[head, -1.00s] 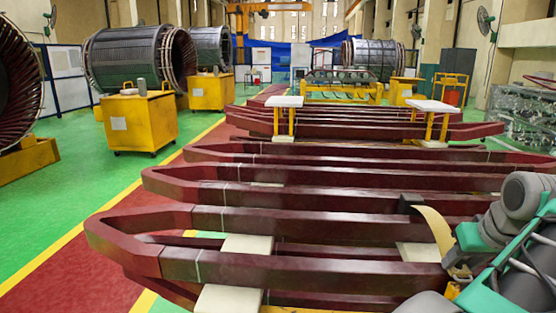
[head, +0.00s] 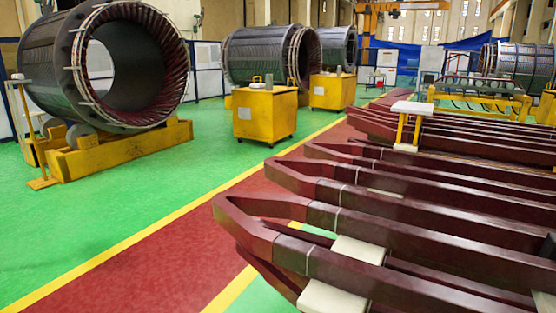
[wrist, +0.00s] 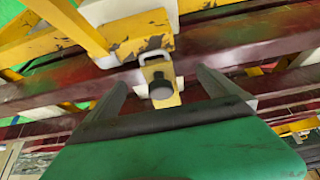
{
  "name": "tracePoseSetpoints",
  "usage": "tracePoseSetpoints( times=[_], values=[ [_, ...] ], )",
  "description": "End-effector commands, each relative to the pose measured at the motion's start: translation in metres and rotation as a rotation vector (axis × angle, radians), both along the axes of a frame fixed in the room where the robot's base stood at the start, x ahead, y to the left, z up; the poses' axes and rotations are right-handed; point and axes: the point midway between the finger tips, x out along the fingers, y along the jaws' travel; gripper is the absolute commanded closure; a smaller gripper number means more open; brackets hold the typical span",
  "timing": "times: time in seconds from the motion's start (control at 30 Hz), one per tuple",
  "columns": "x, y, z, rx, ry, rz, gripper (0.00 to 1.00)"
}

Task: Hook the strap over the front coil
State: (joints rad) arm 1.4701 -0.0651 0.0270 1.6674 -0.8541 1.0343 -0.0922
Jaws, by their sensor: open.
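The front coil (head: 400,287) is a long dark red bar loop at the lower right of the head view. Its pointed end faces left, and its right part runs out of the picture. My gripper is outside the head view. In the wrist view my gripper (wrist: 162,77) is open, its two grey fingers wide apart. A yellowish piece with a dark round knob and a pale loop (wrist: 160,83) shows between the fingers. I cannot tell whether it is the strap's fitting or whether the fingers touch it. Dark red coil bars (wrist: 270,45) pass behind. No strap is clearly visible.
Pale support blocks (head: 332,298) sit under the coils. More coils (head: 430,172) lie behind. A worn yellow frame (wrist: 120,45) crosses the upper wrist view. A yellow cart (head: 265,115) and a stator (head: 110,65) stand left. The green floor (head: 130,215) is clear.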

Motion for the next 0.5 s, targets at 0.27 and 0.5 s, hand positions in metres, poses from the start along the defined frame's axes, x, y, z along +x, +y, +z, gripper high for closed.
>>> tracePoseSetpoints(
  times=[0.27, 0.5],
  values=[
    [0.000, 0.000, 0.000, 0.000, 0.000, 0.000, 0.00],
    [0.000, 0.000, 0.019, 0.000, 0.000, 0.000, 0.00]
  ],
)
